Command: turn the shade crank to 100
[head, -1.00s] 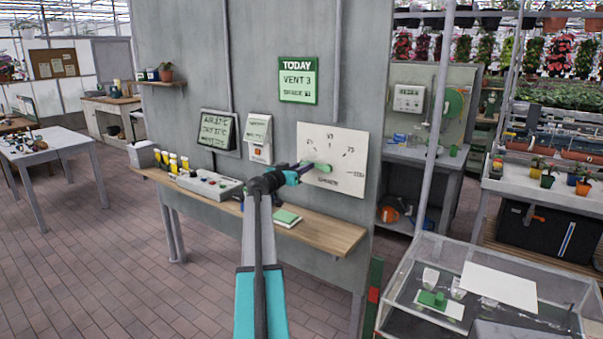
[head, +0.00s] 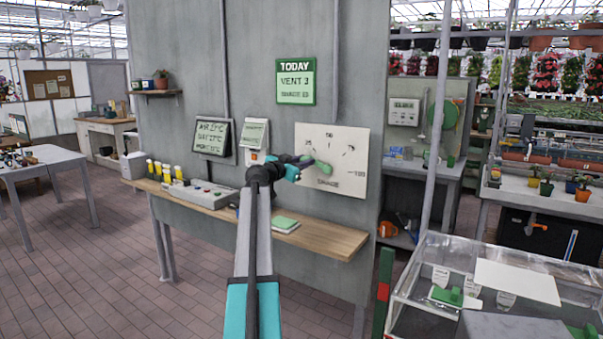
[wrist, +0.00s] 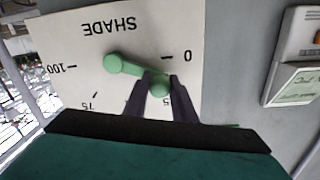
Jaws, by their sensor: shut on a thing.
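The white shade panel (head: 350,145) is on the grey wall, with marks 25, 50, 75 and 100 showing in the head view; its 0 shows in the wrist view, where the panel (wrist: 70,30) appears upside down. The green crank (head: 323,168) is at the panel's middle. In the wrist view the crank (wrist: 130,69) runs from its hub to a knob between the 0 and 25 marks. My gripper (head: 308,161) is shut on the knob, and its dark fingers (wrist: 160,88) stand on either side of it. The fingers partly cover the 25.
A green TODAY sign (head: 296,82) reads VENT 3, with a blurred shade line below. A wooden shelf (head: 330,241) runs beneath the panel, holding a control box (head: 200,194). A glass case (head: 480,285) stands at lower right. Brick floor (head: 90,260) is open at left.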

